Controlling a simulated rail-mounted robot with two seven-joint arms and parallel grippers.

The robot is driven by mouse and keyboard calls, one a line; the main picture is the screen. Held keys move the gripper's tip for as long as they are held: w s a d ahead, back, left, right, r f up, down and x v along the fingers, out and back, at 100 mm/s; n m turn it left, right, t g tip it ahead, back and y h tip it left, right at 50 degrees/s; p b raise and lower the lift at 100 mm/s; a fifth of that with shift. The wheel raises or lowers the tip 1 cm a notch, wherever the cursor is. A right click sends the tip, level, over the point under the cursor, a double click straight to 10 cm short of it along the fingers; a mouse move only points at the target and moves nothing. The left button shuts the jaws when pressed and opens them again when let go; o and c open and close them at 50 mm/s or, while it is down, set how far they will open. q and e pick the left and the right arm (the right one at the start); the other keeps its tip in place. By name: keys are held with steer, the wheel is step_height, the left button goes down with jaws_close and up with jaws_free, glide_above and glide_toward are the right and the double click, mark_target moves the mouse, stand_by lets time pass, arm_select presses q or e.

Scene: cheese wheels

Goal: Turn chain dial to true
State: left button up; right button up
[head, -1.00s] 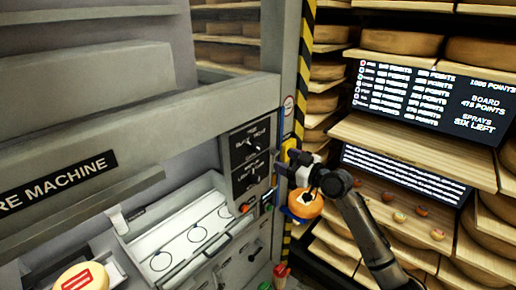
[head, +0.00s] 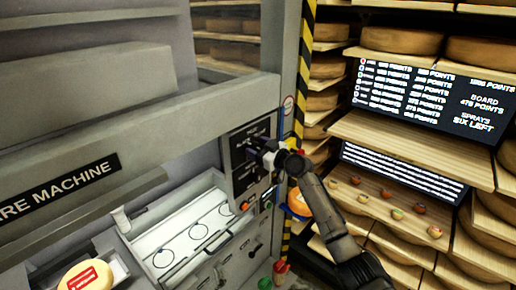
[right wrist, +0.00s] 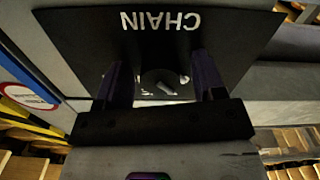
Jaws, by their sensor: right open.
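The chain dial (right wrist: 165,82) is a small round knob with a pale pointer on a black plate (right wrist: 240,25) marked CHAIN, which reads upside down in the right wrist view. My right gripper (right wrist: 162,72) is open, with one dark finger on each side of the dial; I cannot tell whether they touch it. In the head view my right gripper (head: 260,152) is at the black dial panel (head: 240,180) on the machine's front and covers part of it. Small lettering on the panel is not legible there. My left gripper is not in view.
The grey machine (head: 80,110) fills the left, with a white tray (head: 150,245) below. A yellow-black striped post (head: 301,60) stands just right of the panel. Shelves with cheese wheels (head: 400,42) and score screens (head: 430,100) are at the right.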

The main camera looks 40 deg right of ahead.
steer(key=shift+c, duration=0.4)
steer(key=shift+c, duration=0.7)
steer(key=c, duration=0.7)
